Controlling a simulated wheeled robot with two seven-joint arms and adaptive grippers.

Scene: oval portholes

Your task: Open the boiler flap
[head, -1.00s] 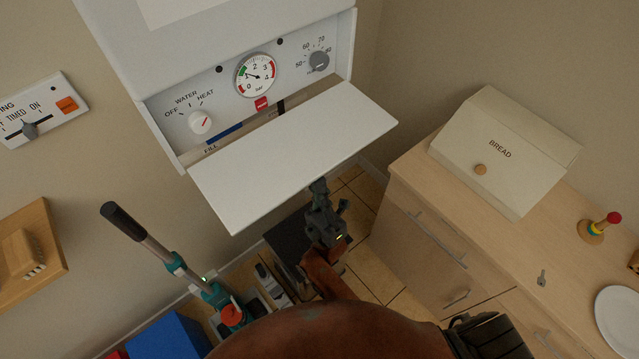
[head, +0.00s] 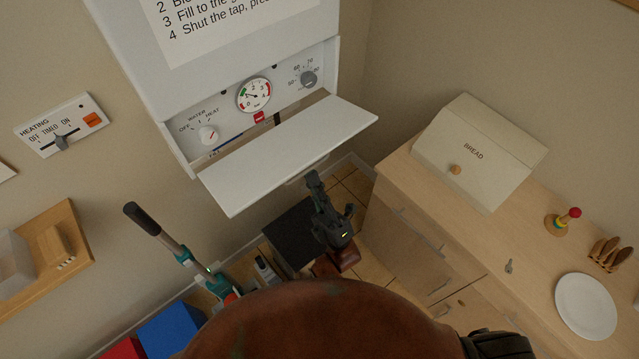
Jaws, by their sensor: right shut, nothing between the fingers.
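The white boiler (head: 240,50) hangs on the wall at the upper left middle. Its flap (head: 290,150) is folded down and sticks out towards me, so the control panel behind it shows. The panel has a selector knob (head: 208,134), a pressure gauge (head: 254,95) and a temperature knob (head: 308,79). My right gripper (head: 313,178) is shut and empty, just below the flap's front edge; I cannot tell whether it touches the flap. My left gripper is not in view.
A wooden cabinet (head: 440,215) with a bread box (head: 478,150) and a white plate (head: 586,306) stands at right. A heating switch (head: 62,125) is on the left wall. A stick vacuum (head: 170,240) and a blue box (head: 172,332) stand at lower left.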

